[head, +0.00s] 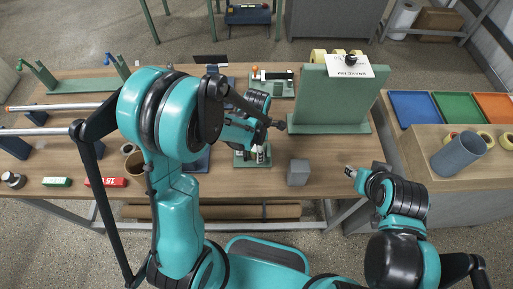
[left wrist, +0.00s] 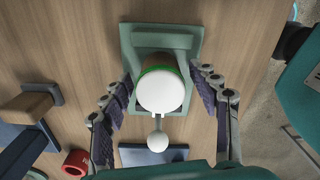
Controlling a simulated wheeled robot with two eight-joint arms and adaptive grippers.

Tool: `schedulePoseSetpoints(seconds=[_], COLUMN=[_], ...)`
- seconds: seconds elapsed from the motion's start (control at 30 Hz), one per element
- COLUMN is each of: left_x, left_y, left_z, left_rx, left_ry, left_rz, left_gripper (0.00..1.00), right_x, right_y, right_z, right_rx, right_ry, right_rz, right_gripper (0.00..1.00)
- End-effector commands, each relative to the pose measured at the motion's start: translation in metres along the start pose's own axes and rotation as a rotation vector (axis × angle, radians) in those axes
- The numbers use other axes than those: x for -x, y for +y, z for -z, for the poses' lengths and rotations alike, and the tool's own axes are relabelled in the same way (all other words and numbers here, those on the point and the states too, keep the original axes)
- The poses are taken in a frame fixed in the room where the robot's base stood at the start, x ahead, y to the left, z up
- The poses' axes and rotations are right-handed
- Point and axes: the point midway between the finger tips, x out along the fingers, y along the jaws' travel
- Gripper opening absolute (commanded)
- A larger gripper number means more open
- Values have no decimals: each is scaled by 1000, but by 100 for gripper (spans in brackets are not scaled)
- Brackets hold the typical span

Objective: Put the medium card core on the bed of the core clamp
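In the left wrist view, a brown round piece with a green band (left wrist: 158,70) sits on a green base plate (left wrist: 165,38). It may be the card core on the core clamp. A white disc (left wrist: 160,93) with a short stem and ball covers much of it. My left gripper (left wrist: 163,95) is open, with a finger on each side and gaps between. In the head view, my left gripper (head: 262,128) is above a small green stand (head: 252,160), mostly hidden by my arm. My right gripper (head: 362,171) is over the table's front right; its opening is unclear.
A grey block (head: 298,173) stands right of the green stand. A tall green stand (head: 335,100) with a paper sign is behind it. A brown roll (head: 135,163) and a red block (head: 106,183) lie left. A grey tube (head: 457,157) and coloured trays (head: 415,107) are right.

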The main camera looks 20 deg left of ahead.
Motion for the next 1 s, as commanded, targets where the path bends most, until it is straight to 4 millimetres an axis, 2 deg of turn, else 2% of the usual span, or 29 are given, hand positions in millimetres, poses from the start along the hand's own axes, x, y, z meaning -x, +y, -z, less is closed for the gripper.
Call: schedulePoseSetpoints(seconds=[0.27, 0.37, 0.7, 0.8, 1.0], left_x=[5, 19, 94, 109, 126], left_y=[0, 0, 0, 0, -1], left_z=[0, 0, 0, 0, 2], left_rx=[0, 0, 0, 0, -23], left_ry=[0, 0, 0, 0, -4], left_rz=[0, 0, 0, 0, -6], left_gripper=[60, 60, 60, 60, 60], right_x=[4, 8, 26, 29, 31], right_y=[0, 0, 0, 0, 0], right_z=[3, 6, 18, 21, 22], right_rx=[0, 0, 0, 0, 0], right_ry=[0, 0, 0, 0, 0], right_rz=[0, 0, 0, 0, 0], right_gripper=[40, 40, 40, 40, 40])
